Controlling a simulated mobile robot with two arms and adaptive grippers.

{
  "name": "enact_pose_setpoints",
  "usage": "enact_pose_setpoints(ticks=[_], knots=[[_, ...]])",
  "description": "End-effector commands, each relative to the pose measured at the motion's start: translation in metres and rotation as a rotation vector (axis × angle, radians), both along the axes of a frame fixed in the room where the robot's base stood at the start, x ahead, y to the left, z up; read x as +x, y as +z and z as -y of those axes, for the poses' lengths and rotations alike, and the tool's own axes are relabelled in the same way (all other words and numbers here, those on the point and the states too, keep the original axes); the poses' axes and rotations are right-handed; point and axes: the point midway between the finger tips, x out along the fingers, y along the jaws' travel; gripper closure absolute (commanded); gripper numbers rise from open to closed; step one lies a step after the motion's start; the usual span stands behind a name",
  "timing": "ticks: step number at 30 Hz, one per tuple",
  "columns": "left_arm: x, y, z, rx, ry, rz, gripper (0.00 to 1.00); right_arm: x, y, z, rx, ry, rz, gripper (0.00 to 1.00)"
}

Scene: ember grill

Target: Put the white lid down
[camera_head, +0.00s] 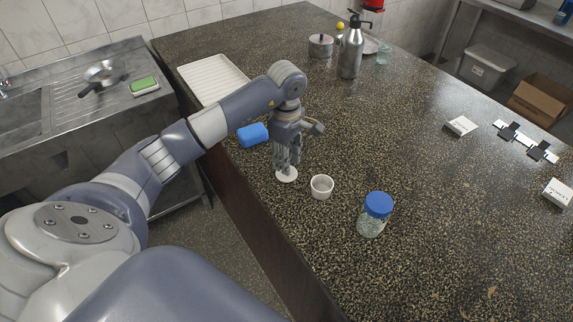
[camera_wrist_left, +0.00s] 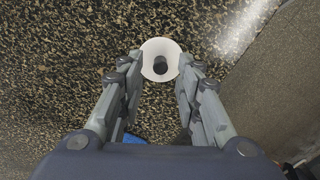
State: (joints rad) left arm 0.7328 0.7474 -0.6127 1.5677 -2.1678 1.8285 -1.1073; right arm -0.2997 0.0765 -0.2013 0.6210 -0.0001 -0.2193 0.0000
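The white lid (camera_head: 287,175) is a small round disc at the fingertips of my left gripper (camera_head: 288,166). In the left wrist view the lid (camera_wrist_left: 151,50) has a dark centre and sits between the two fingertips (camera_wrist_left: 160,62), which meet its rim on both sides. The lid is low over the counter; I cannot tell whether it touches the surface. A small white cup (camera_head: 321,187) stands upright, open at the top, just to the right of the lid. My right gripper is not in view.
A glass jar with a blue top (camera_head: 375,216) stands right of the cup. A blue block (camera_head: 252,134) lies left of the gripper near the counter edge. A white ribbed tray (camera_head: 210,80) and a metal flask (camera_head: 351,50) are farther back. The counter's middle (camera_head: 400,130) is clear.

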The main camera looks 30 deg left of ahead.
Motion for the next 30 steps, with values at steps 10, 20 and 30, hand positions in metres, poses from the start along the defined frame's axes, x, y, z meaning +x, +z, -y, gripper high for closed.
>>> enact_pose_setpoints(ticks=[10, 20, 30], knots=[[0.001, 0.072, -0.001, 0.002, 0.0, 0.004, 0.68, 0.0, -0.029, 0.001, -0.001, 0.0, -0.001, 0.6], [0.0, 0.097, -0.001, 0.002, 0.001, -0.001, 0.68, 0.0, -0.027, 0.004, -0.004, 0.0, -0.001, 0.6], [0.0, 0.097, 0.0, 0.001, 0.001, -0.002, 0.68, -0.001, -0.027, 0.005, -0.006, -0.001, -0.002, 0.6]])
